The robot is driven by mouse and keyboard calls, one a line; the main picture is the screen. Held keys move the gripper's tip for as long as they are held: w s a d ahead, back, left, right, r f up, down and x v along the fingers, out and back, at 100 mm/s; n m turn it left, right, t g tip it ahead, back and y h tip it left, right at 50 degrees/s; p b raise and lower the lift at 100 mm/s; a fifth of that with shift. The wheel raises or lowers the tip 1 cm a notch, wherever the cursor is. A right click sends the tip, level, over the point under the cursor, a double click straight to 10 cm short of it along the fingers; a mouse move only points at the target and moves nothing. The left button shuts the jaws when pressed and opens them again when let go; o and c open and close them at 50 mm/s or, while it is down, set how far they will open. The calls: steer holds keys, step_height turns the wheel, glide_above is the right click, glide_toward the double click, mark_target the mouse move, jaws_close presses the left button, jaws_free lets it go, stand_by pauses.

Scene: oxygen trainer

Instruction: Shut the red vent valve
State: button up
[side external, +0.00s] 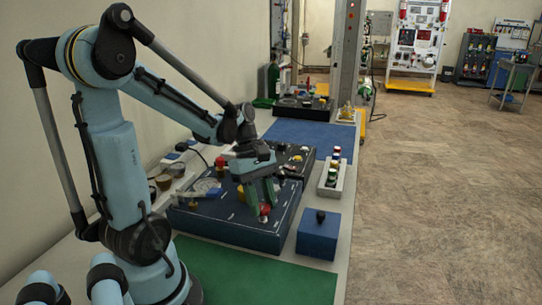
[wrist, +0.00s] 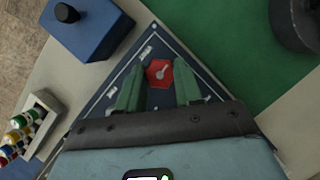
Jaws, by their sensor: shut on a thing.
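The red vent valve is a small red hexagonal knob (wrist: 158,73) with a pale mark on its top, on the dark blue panel (wrist: 172,45). In the side view the red knob (side external: 265,210) sits near the panel's front right corner. My gripper (wrist: 158,84) points down over it, with its two green fingers on either side of the knob. In the side view my gripper (side external: 262,204) is low over the panel (side external: 225,225), shut on the red valve. The fingers hide part of the knob's sides.
A blue box (side external: 318,236) with a black knob stands right of the panel. A pale tray (side external: 326,190) of small coloured-capped items stands behind it. Another red knob (side external: 220,161) rises at the panel's back left. The green mat (side external: 255,275) in front is mostly clear.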

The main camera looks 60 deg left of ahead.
steer(key=m+g, duration=0.2)
steer(key=m, duration=0.3)
steer(key=shift+w+m, duration=0.15)
steer(key=shift+m, duration=0.15)
steer(key=m, duration=0.2)
steer(key=m+g+y, duration=0.1)
steer(key=m, duration=0.1)
steer(key=shift+w+d+m+g, duration=0.1)
steer(key=shift+m+g, duration=0.2)
steer(key=m+y, duration=0.1)
steer(key=m, duration=0.1)
steer(key=m+g, duration=0.1)
steer(key=m, duration=0.1)
steer(key=shift+w+d+m+y, duration=0.1)
steer(key=shift+m+y, duration=0.2)
steer(key=shift+y, duration=0.1)
steer(key=m+y, duration=0.1)
steer(key=m, duration=0.3)
steer(key=shift+d+m+y, duration=0.1)
steer(key=shift+m+y, duration=0.2)
steer(key=shift+y, duration=0.1)
steer(key=o, duration=1)
steer(key=shift+o, duration=0.2)
steer(key=v, duration=1.2)
steer(key=shift+w, duration=0.25)
